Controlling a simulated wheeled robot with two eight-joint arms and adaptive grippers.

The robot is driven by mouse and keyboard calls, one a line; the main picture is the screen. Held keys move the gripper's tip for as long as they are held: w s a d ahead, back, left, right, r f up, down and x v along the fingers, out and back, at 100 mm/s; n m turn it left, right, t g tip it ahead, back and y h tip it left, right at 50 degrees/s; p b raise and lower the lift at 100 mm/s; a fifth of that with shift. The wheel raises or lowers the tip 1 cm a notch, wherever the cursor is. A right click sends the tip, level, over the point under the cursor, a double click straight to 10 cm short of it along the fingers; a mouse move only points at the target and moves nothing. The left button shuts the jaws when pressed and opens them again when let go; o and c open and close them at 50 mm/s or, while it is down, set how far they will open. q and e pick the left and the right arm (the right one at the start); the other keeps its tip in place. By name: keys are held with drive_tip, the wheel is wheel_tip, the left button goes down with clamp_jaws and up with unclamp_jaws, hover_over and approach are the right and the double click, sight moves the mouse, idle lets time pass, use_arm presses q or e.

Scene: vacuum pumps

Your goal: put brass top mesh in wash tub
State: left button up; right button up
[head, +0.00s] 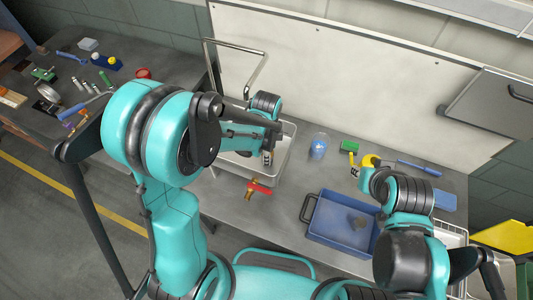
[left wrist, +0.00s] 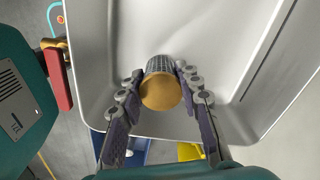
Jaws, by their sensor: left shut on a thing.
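My left gripper (left wrist: 161,90) is shut on the brass top mesh (left wrist: 160,93), a grey mesh cylinder with a round brass end facing the wrist camera. In the left wrist view the mesh is over the inside of a pale grey tub (left wrist: 215,35), apparently the wash tub; I cannot tell whether it touches the bottom. In the head view the left gripper (head: 268,157) points down into this tub (head: 284,170), and my arm hides part of both. My right gripper (head: 357,172) is beside a yellow object, and its opening is unclear.
A red-handled brass valve (head: 257,188) lies in front of the tub. A blue tray (head: 318,236) holding a grey part stands to the right. A bent metal pipe (head: 255,75) rises behind the tub. A blue-filled clear container (head: 318,148) and a green brush-like item (head: 349,146) stand further right.

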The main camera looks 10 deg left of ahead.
use_arm(q)
drive_tip(key=shift+f+b, duration=0.5)
drive_tip(key=shift+f, duration=0.1)
drive_tip(key=shift+f, duration=0.2)
drive_tip(key=o, duration=1.2)
drive_tip(key=shift+o, duration=0.2)
wheel_tip(320, 180, up, 12)
drive_tip(key=shift+c, duration=0.3)
clamp_jaws()
